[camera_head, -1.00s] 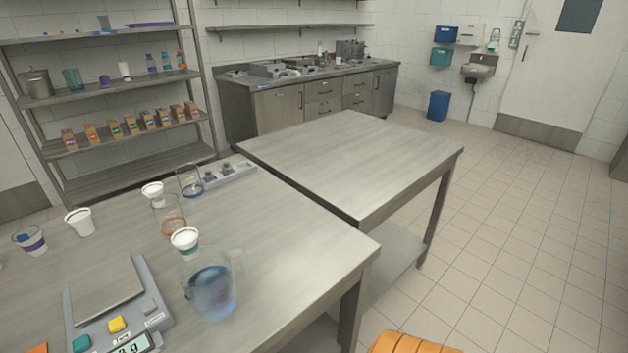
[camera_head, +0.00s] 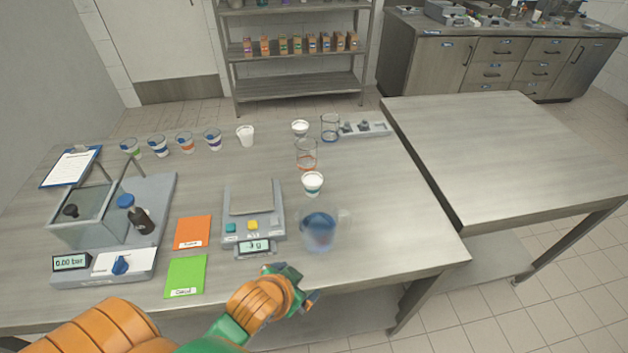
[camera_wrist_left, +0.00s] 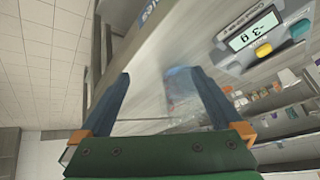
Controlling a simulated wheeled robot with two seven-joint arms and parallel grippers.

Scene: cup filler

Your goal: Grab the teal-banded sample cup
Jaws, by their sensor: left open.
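The sample cup with a teal band (camera_head: 312,184) is white and stands upright on the table, behind the blue-filled pitcher (camera_head: 318,232). My left gripper (camera_head: 312,298) is at the table's front edge, nearer than the pitcher and apart from the cup. In the left wrist view my left gripper (camera_wrist_left: 164,80) has its two fingers spread with nothing held between them. The blurred pitcher (camera_wrist_left: 180,88) shows beyond the fingers there. I cannot make out the teal-banded cup in that view. My right gripper is in neither current view.
A scale (camera_head: 253,212) stands left of the pitcher. Clear beakers (camera_head: 306,155) and a white cup (camera_head: 300,127) are behind the teal-banded cup. Several banded cups (camera_head: 184,142) stand at the back left. The table's right part is clear.

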